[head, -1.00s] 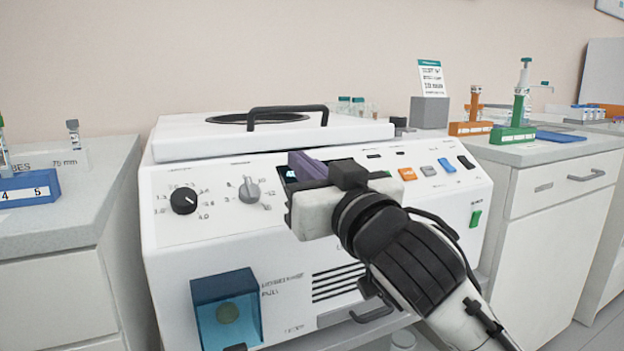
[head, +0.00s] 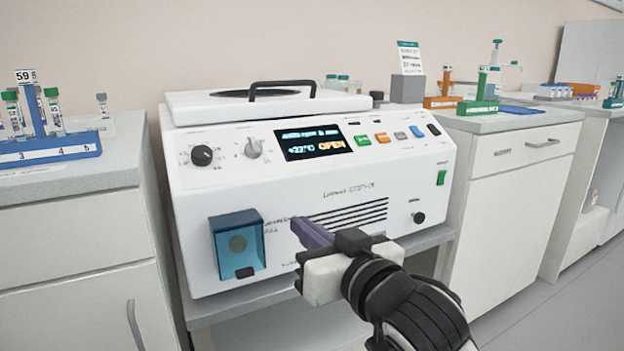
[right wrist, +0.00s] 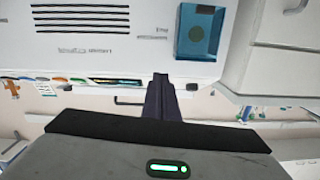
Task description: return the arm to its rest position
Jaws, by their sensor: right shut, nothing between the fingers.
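My right gripper (head: 312,232) is low in front of the white centrifuge (head: 370,182), its dark purple fingers together and empty. Its fingertips overlap the lower front panel in the head view; I cannot tell the exact gap. In the right wrist view the shut fingers (right wrist: 161,98) point toward the machine's front, which appears upside down. My left gripper is not in view.
A blue rack (head: 50,150) with several tubes stands on the left counter. An orange rack (head: 441,102) and a green rack (head: 478,107) stand on the right counter. A blue transparent box (head: 238,243) projects from the centrifuge's lower front. Open floor shows at right.

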